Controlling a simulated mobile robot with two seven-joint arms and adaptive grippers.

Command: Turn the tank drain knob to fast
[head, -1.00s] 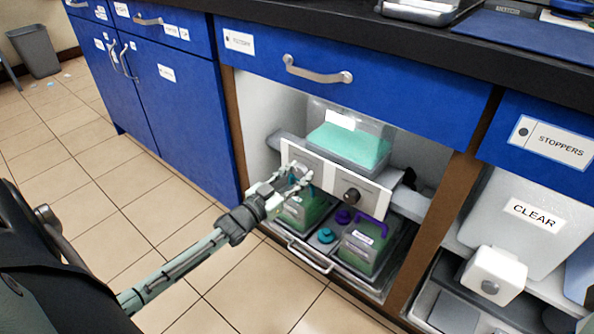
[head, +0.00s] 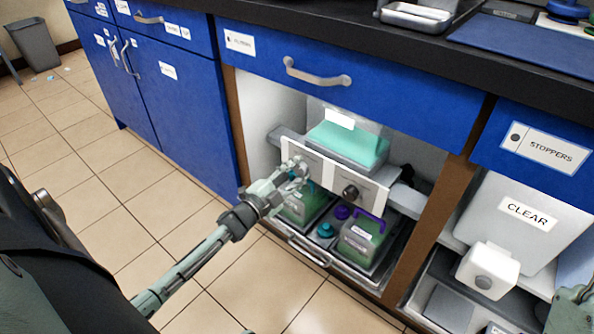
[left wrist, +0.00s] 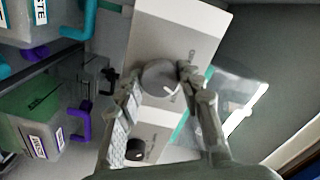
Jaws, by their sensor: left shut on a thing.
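A white control panel (head: 323,176) sits under a clear tank with teal liquid (head: 347,148) inside the open cabinet. It carries two round knobs. My left gripper (head: 298,170) is at the panel's left knob and hides most of it in the head view. In the left wrist view my left gripper (left wrist: 158,88) is shut on the round grey knob (left wrist: 158,76), one finger on each side. A light pointer mark shows on its face. The other, dark knob (head: 351,193) is free, and also shows in the wrist view (left wrist: 135,150). The panel's lettering is too blurred to read.
Containers with green liquid (head: 362,242) and purple and teal fittings stand on a tray below the panel. A blue drawer (head: 400,92) overhangs it. A brown divider (head: 437,220) stands to the right. Part of my right arm (head: 574,308) shows at the lower right edge.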

